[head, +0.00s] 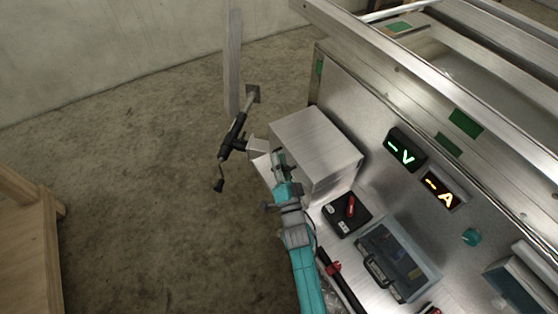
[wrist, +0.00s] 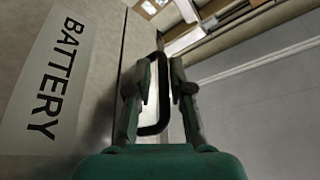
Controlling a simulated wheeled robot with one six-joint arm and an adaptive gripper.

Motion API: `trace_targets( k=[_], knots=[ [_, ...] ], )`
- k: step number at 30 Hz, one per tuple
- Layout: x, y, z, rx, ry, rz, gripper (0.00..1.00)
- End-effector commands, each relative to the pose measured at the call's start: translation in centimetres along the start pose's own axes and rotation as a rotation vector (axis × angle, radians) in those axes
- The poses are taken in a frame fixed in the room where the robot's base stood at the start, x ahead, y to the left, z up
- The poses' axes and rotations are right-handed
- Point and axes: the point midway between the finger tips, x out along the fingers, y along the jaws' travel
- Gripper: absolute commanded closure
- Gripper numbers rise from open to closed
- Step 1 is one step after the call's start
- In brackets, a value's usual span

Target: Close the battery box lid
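A gap shows beside the right finger. The handle is hidden in the head view.
A trailer jack with a crank (head: 234,135) stands left of the box. A black case (head: 346,213), a blue-grey toolbox (head: 398,262) and two lit displays (head: 405,151) (head: 443,188) are to the right. A wooden bench (head: 28,240) is at far left; the floor between is clear.

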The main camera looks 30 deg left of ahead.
Motion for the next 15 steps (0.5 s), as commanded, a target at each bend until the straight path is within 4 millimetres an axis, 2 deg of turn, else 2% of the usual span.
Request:
trace_targets(
  k=[5,15],
  knots=[
    [-1.6,0.1,0.1,0.000,-0.001,0.001,0.79],
    [-8.1,0.1,0.1,-0.001,-0.002,0.003,0.79]
  ],
)
